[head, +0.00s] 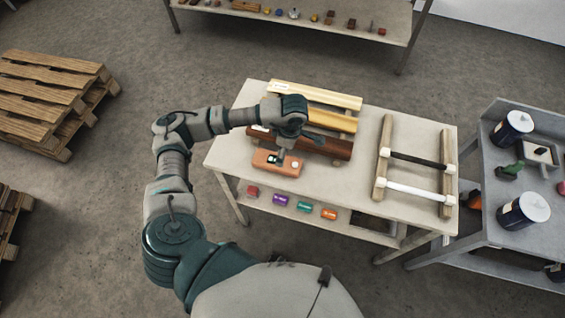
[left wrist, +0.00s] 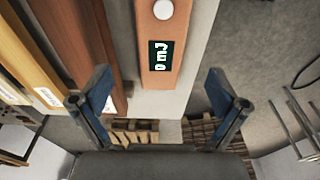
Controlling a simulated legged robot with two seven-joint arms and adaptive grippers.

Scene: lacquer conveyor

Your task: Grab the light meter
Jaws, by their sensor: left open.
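The light meter (head: 264,163) is an orange-brown box with a dark display and a white round knob. It lies flat on the table near its front left edge. In the left wrist view the light meter (left wrist: 160,75) shows its display and white knob ahead, between the lines of the two fingers. My left gripper (head: 281,156) is over the meter in the head view and partly hides it. In the left wrist view my left gripper (left wrist: 164,90) has its blue fingers spread wide, with nothing held. Whether a finger touches the meter cannot be told. My right gripper is not in view.
Wooden boards (head: 325,119) lie behind the meter on the table (head: 366,170). A rack with a black and a white bar (head: 418,190) stands to the right. Coloured blocks (head: 304,206) sit on the lower shelf. A grey cart (head: 480,240) holds cans at right.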

